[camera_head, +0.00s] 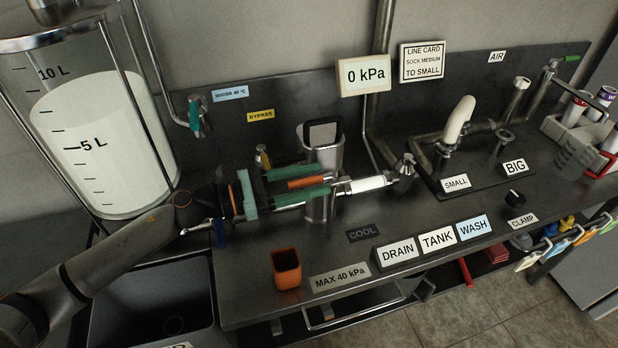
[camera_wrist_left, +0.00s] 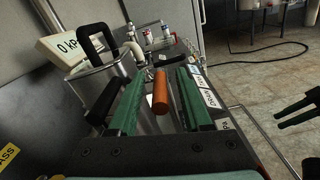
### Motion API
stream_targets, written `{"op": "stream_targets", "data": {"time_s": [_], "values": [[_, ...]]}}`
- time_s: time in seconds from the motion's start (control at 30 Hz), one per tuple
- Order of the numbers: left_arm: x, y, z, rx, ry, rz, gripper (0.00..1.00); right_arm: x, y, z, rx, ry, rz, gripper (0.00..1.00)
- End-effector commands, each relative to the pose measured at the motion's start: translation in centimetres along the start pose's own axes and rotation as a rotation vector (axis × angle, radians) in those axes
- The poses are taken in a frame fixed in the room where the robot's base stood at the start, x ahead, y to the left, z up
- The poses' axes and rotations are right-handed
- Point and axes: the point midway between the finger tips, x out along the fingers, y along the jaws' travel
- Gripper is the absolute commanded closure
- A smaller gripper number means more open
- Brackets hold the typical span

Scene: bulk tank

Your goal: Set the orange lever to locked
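An orange lever (camera_head: 307,182) shows as a short bar in the head view, in front of the steel canister with a black handle (camera_head: 322,134). My left gripper (camera_head: 322,182) is around it, with one green finger on each side. In the left wrist view the lever (camera_wrist_left: 160,92) stands between the fingers of my left gripper (camera_wrist_left: 163,82), with a gap on both sides, so the gripper is open. The lever's mount and any locked mark are hidden. My right gripper (camera_wrist_left: 297,112) shows only in the left wrist view, at the right edge, its green fingers apart and empty.
A white-sleeved pipe (camera_head: 366,184) lies just right of my left fingertips. An orange cup (camera_head: 287,268) stands near the counter's front edge. The gauge sign (camera_head: 363,76) reads 0 kPa. The DRAIN, TANK and WASH labels (camera_head: 437,240) line the front. Bare counter lies around the COOL label.

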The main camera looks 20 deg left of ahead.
Motion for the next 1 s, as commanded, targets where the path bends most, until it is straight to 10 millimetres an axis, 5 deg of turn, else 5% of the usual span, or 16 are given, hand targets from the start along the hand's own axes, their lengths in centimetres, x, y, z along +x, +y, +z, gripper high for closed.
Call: {"op": "stream_targets", "data": {"time_s": [0.4, 1.0], "values": [[-0.04, -0.02, 0.00, 0.000, 0.000, -0.001, 0.99, 0.14, -0.18, -0.29, 0.000, 0.004, -0.004, 0.61], [-0.05, -0.02, -0.01, 0.000, 0.001, -0.001, 1.00, 0.20, -0.30, -0.50, 0.000, 0.008, -0.006, 0.61]]}}
